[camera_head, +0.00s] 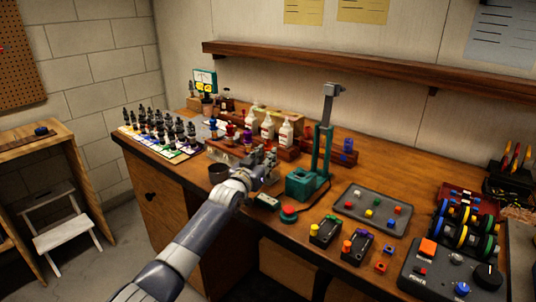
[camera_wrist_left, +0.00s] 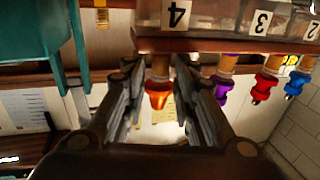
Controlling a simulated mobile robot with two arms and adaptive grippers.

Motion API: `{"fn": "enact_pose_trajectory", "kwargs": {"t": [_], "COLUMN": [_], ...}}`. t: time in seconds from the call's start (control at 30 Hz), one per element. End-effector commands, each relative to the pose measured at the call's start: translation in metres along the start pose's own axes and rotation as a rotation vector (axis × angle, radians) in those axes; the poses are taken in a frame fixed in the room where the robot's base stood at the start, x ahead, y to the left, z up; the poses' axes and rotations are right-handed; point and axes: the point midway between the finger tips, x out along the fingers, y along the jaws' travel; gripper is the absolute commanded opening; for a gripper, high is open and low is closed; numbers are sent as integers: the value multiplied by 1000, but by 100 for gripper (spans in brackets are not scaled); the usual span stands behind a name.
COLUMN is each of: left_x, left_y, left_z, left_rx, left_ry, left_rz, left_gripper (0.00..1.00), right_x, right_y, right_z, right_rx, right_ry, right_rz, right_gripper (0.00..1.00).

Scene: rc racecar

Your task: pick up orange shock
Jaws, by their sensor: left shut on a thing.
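The orange shock (camera_wrist_left: 158,96) shows in the left wrist view between my fingers, at the slot with the upside-down label 4 of the wooden rack (camera_wrist_left: 215,44). My left gripper (camera_wrist_left: 157,70) is shut on it. In the head view my left gripper (camera_head: 270,158) is at the right end of the rack (camera_head: 222,152), and the orange shock is hidden there. A purple shock (camera_wrist_left: 222,90), a red shock (camera_wrist_left: 264,87) and a blue shock (camera_wrist_left: 296,83) sit in the neighbouring slots. My right gripper is not in view.
A green press (camera_head: 310,183) stands just right of my left gripper. White bottles (camera_head: 285,134) stand behind. A red button (camera_head: 289,211) and a grey tray (camera_head: 373,211) lie to the right.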

Motion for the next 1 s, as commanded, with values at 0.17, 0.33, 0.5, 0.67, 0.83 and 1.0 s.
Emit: {"fn": "enact_pose_trajectory", "kwargs": {"t": [0.17, 0.33, 0.5, 0.67, 0.83, 1.0], "left_x": [0, 0, 0, 0, 0, 0], "left_y": [0, 0, 0, 0, 0, 0], "left_z": [-4, -28, -63, -88, -105, -115], "left_rx": [0, -1, 1, 2, 0, 0], "left_ry": [2, 6, 5, 3, 2, 1], "left_rz": [0, 1, 0, 0, 0, 0], "left_gripper": [3, 3, 3, 3, 3, 3], "right_x": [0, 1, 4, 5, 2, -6], "right_y": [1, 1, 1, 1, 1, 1], "right_z": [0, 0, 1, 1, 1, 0], "right_rx": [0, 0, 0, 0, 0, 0], "right_ry": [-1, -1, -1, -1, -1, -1], "right_rz": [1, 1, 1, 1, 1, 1], "right_gripper": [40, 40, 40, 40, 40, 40]}}
